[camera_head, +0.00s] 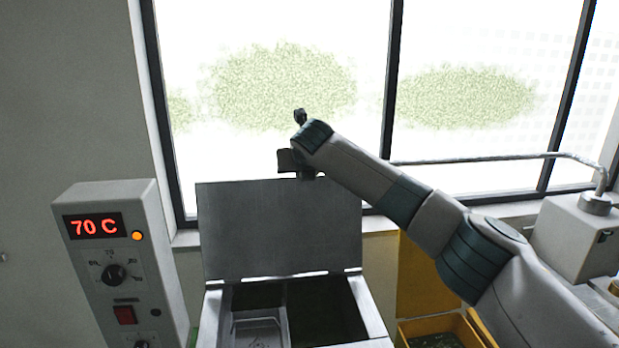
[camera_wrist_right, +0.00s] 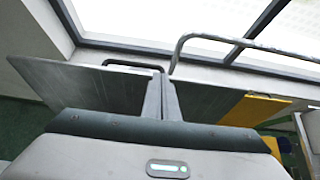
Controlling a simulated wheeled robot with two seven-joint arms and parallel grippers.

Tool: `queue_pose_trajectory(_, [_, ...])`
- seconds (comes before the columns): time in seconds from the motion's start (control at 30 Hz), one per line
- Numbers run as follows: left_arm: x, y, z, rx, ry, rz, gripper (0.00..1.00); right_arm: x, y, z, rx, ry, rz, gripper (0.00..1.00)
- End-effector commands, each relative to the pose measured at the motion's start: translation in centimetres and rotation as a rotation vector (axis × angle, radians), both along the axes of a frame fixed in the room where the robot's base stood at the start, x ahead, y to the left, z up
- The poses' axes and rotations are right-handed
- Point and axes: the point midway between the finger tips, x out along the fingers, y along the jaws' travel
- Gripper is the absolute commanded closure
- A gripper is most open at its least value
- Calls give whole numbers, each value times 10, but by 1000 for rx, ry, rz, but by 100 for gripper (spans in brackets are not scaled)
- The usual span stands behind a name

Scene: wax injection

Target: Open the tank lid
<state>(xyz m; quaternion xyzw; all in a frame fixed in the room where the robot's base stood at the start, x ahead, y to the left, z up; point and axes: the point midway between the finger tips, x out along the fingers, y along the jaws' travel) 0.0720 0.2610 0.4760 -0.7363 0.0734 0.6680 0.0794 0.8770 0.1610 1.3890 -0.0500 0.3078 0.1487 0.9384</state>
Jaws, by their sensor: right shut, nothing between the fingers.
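The tank lid (camera_head: 280,232) is a flat grey metal plate standing upright at the back of the open tank (camera_head: 375,322). In the right wrist view the lid (camera_wrist_right: 95,85) spreads behind my fingers, with a dark bar handle (camera_wrist_right: 130,65) at its far edge. My right arm comes in from the right, and my right gripper (camera_head: 300,172) is at the lid's top edge, partly hidden. In the wrist view its fingers (camera_wrist_right: 165,100) are together and empty; I cannot tell whether they touch the lid. My left gripper is not in view.
A grey control box (camera_head: 125,270) reading 70 C stands left of the tank. A metal tray (camera_head: 258,330) sits inside the tank. A yellow bin (camera_head: 470,325) and a machine with a bent pipe (camera_head: 500,158) are at the right. Windows stand behind.

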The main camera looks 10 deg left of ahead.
Motion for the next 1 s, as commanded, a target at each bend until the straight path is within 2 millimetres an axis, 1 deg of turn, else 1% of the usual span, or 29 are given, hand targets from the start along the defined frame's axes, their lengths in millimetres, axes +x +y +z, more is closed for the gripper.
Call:
queue_pose_trajectory(0.1, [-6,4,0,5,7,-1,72,6,3,-2,0,1,-3,100])
queue_pose_trajectory(0.17, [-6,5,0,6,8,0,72,8,4,-2,1,-1,-1,100])
queue_pose_trajectory(0.33, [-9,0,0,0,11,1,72,11,4,-3,0,-1,-2,100])
queue_pose_trajectory(0.53, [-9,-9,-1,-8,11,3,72,11,4,-3,0,-2,-2,100])
queue_pose_trajectory(0.83, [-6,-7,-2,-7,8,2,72,11,4,-2,1,-4,-2,100])
queue_pose_trajectory(1.0, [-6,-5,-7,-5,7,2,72,5,3,1,3,-3,0,100])
